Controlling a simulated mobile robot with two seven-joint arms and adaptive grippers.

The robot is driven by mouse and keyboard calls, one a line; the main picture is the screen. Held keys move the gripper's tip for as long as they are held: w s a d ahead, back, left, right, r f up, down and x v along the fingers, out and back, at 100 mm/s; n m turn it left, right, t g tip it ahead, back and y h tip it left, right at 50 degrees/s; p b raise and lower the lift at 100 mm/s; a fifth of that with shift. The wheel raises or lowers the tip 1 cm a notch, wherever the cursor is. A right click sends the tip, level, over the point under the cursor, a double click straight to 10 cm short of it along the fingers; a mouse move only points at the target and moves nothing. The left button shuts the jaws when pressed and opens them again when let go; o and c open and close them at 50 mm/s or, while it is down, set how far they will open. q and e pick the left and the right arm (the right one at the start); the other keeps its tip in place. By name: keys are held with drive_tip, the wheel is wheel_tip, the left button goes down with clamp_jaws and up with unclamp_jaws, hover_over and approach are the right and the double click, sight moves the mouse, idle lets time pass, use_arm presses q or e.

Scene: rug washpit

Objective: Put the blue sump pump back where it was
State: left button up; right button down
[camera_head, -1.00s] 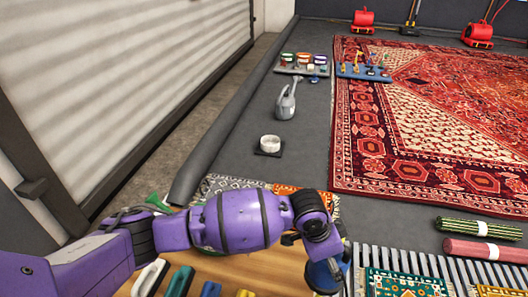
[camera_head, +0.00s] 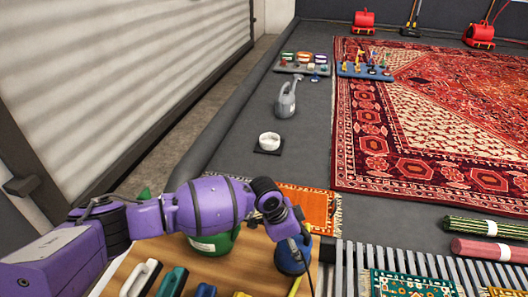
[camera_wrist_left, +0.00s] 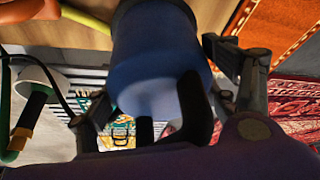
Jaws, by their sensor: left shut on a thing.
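The blue sump pump (camera_head: 292,258) shows in the head view at the right end of the wooden board (camera_head: 254,258), partly covered by my wrist. I cannot tell whether it touches the board or hangs just above it. My left gripper (camera_head: 290,240) is shut on the pump. In the left wrist view the pump (camera_wrist_left: 160,55) fills the middle, a blue rounded body between the fingers of my left gripper (camera_wrist_left: 168,105). My right gripper is in neither view.
On the board stand a green container (camera_head: 214,243) and several brushes, including a white-topped one (camera_head: 140,278). A slatted drain grate (camera_head: 350,265) lies to the right. Beyond are an orange rug (camera_head: 312,208), a white roll (camera_head: 269,141) and a grey watering can (camera_head: 286,100).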

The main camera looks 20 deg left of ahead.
use_arm(q)
drive_tip(key=shift+w+a, duration=0.1)
drive_tip(key=shift+w, duration=0.3)
drive_tip(key=shift+w+f+b, duration=0.1)
drive_tip(key=shift+f+b, duration=0.75)
drive_tip(key=shift+f, duration=0.7)
drive_tip(key=shift+f, duration=0.15)
drive_tip(key=o, duration=2.1)
drive_tip(key=shift+s+a+f, duration=0.1)
drive_tip(key=shift+s+f, duration=0.05)
drive_tip(key=shift+s, duration=0.05)
